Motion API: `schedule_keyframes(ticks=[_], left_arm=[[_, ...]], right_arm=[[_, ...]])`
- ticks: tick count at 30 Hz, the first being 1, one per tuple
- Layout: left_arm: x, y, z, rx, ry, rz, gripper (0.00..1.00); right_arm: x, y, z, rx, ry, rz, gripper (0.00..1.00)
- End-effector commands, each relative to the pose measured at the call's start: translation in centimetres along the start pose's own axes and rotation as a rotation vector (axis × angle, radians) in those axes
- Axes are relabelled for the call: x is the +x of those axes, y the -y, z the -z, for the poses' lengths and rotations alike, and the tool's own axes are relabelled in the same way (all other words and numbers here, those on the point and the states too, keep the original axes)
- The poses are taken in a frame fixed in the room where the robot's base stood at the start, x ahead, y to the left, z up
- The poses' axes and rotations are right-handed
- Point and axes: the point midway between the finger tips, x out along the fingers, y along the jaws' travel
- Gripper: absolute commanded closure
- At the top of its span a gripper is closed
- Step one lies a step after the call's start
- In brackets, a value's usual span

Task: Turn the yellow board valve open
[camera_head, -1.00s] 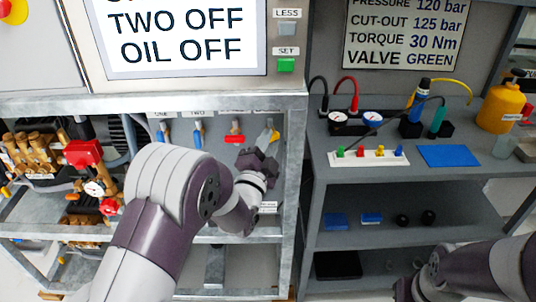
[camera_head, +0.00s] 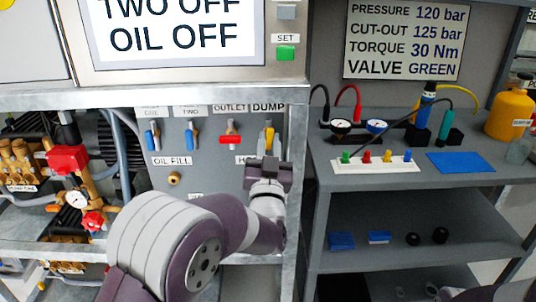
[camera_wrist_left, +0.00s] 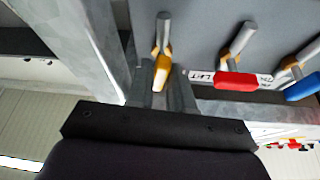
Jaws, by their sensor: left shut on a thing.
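The yellow board valve (camera_head: 269,137) sits under the DUMP label at the right end of the grey board. Its yellow lever hangs down, close to upright, and also shows in the left wrist view (camera_wrist_left: 162,73). My left gripper (camera_head: 267,166) is at the lever's lower end. In the left wrist view its fingers (camera_wrist_left: 163,88) are shut on the yellow lever, hiding part of it. My right arm (camera_head: 490,293) shows only at the bottom right edge; its gripper is out of view.
A red-handled valve (camera_head: 230,139) is left of the yellow one, with blue-handled valves (camera_head: 152,139) further left. A metal frame post (camera_head: 296,180) stands close on the right. A grey shelf unit (camera_head: 330,190) with gauges and a blue mat (camera_head: 460,162) stands beyond it.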

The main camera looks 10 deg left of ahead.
Motion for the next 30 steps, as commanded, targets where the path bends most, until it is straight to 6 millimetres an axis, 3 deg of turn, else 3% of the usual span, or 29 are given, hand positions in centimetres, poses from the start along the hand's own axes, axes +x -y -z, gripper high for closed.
schedule_keyframes(ticks=[9, 26, 27, 29, 30], left_arm=[[-0.1, -0.2, -0.3, -0.113, 0.005, 0.044, 1.0], [-0.1, -0.2, -0.2, -0.14, 0.005, 0.056, 1.0], [-0.1, -0.2, -0.2, -0.14, 0.005, 0.056, 0.76], [-0.1, -0.2, -0.1, -0.14, 0.005, 0.056, 0.58], [-0.1, -0.2, -0.1, -0.14, 0.004, 0.056, 0.58]], right_arm=[[1.5, 0.0, -0.2, 0.0, 0.0, 0.0, 1.0], [1.6, 0.0, -0.2, 0.0, 0.0, 0.0, 1.0], [1.6, 0.0, -0.2, 0.0, 0.0, 0.0, 1.0], [1.6, 0.0, -0.2, 0.0, 0.0, 0.0, 1.0], [1.6, 0.0, -0.2, 0.0, 0.0, 0.0, 1.0]])
